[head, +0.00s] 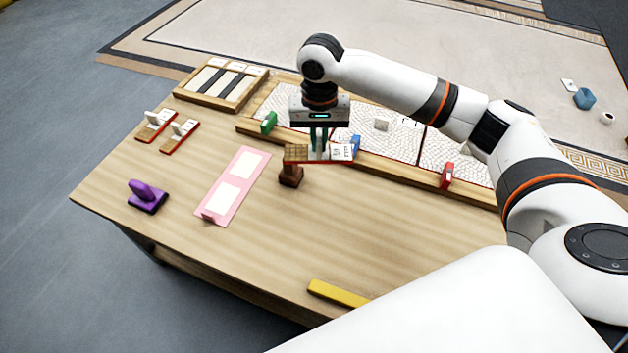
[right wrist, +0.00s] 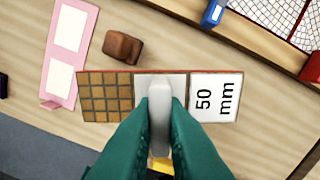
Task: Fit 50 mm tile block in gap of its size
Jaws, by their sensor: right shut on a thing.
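The 50 mm tile block (right wrist: 213,97) has a brown tile grid at one end, a "50 mm" label at the other and a white upright grip between. My right gripper (right wrist: 160,108) is shut on that grip. In the head view my right gripper (head: 319,146) holds the block (head: 296,152) in front of the framed mosaic panels (head: 400,145), near the blue marker (head: 354,147). The block appears above the table, over or near a brown stamp-like piece (head: 291,176). I cannot make out the gap sizes; the arm and block hide part of the frame. My left gripper is out of view.
Two similar tile blocks (head: 180,136) lie at the left. A wooden tray (head: 180,94) with dark strips stands behind. A pink card (head: 215,208), purple handled piece (head: 147,197) and yellow bar (head: 337,293) lie nearer. Green (head: 268,122) and red (head: 447,175) markers stand along the frame.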

